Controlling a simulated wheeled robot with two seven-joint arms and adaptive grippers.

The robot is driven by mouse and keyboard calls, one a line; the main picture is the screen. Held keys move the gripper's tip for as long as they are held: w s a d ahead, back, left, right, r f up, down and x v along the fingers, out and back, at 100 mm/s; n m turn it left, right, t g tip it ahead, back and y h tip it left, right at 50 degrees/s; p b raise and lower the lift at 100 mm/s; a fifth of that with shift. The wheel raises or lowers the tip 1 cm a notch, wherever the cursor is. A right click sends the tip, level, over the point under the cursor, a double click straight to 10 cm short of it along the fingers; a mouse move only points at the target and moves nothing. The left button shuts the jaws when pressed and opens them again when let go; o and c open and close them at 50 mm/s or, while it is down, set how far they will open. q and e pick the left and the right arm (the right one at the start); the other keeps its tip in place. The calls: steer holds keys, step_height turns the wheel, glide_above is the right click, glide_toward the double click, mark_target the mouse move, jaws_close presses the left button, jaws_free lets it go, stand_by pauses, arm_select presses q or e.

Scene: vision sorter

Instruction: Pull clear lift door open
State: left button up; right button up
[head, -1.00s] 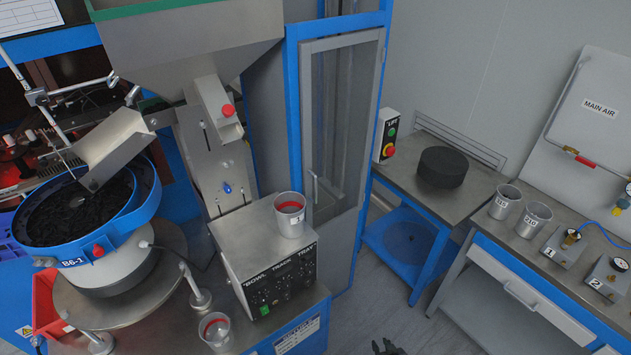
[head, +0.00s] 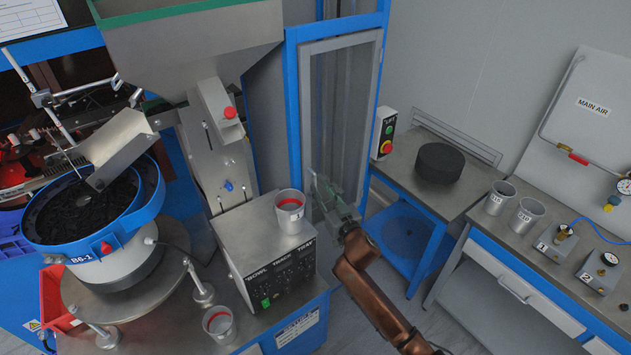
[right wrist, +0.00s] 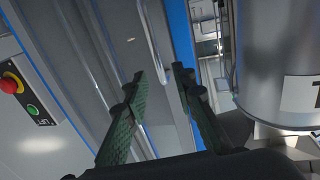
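The clear lift door (head: 340,110), a transparent panel in a grey frame, stands in the blue lift frame (head: 292,95) and looks closed. My right gripper (head: 318,180) is at the door's lower left, where the handle sits, and covers that area. In the right wrist view its two dark green fingers (right wrist: 160,74) are apart, pointing at the grey door frame (right wrist: 105,45). I cannot make out the handle clearly between them, nor tell whether they touch it. My left gripper is not in view.
The control box (head: 270,258) with a metal cup (head: 290,213) on it stands close left of my right gripper. The red-and-green button box (head: 384,134) and a side table (head: 400,178) with a black round block (head: 439,163) are to the right.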

mark_target(315, 180)
steer(key=shift+b+x, duration=0.35)
steer(key=shift+x, duration=2.35)
steer(key=shift+c, duration=0.3)
jaws_close()
steer(key=shift+d, duration=0.1)
